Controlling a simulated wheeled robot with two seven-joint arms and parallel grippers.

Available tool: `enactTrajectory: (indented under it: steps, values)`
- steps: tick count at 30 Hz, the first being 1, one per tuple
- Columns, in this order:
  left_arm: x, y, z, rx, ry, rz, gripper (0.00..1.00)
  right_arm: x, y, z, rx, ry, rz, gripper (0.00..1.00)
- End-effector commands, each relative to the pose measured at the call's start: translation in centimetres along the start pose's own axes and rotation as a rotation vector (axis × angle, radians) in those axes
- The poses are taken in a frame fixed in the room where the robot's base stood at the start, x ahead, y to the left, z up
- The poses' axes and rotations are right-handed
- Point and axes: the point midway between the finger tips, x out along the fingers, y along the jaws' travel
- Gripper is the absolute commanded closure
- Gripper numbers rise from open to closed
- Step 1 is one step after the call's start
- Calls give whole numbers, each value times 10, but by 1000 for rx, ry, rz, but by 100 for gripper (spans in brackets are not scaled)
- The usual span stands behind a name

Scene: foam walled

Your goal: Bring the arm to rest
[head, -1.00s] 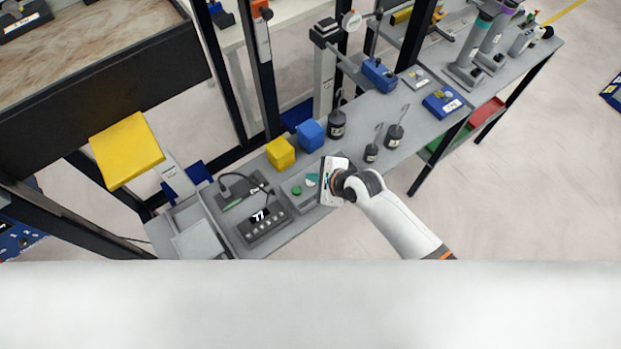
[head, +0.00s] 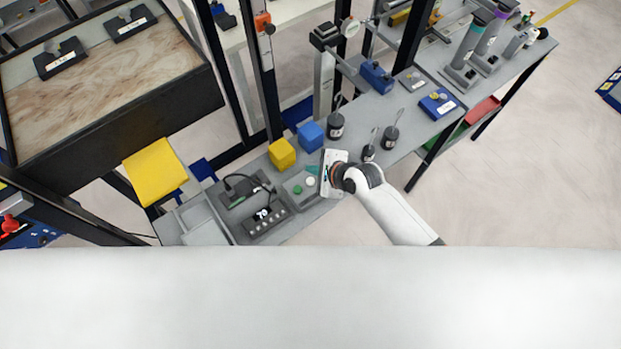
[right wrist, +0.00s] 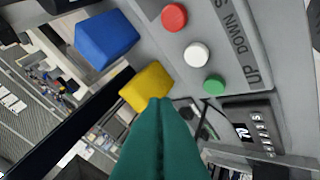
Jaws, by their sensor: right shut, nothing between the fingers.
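My right arm (head: 388,212) comes in from the lower middle of the head view. Its gripper (head: 316,171) is over the bench beside the button panel, with the fingers mostly hidden by the wrist. In the right wrist view the teal fingers (right wrist: 160,110) are together with nothing between them. My left gripper is not in view.
The button panel (head: 297,190) has red, white and green buttons in the right wrist view. A yellow cube (head: 282,154), a blue cube (head: 311,136) and dark hooked weights (head: 335,125) stand close by. A display box (head: 262,222) sits left.

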Motion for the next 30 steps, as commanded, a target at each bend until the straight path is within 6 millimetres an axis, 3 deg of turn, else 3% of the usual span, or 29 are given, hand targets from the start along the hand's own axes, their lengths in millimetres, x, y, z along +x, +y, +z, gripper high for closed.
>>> enactTrajectory:
  steps: [11, 16, 20, 27, 30]
  values:
    - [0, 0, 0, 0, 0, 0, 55, -1, 0, 0, -5, -1, -1, 100]
    - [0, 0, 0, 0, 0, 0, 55, -18, -11, -3, -161, -14, -23, 100]
    - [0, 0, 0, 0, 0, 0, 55, -52, -26, -1, -452, -52, -67, 100]
    - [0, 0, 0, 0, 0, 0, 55, -141, -53, 23, -1043, -155, -231, 100]
    - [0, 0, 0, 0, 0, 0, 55, -174, -62, 34, -1220, -182, -312, 100]
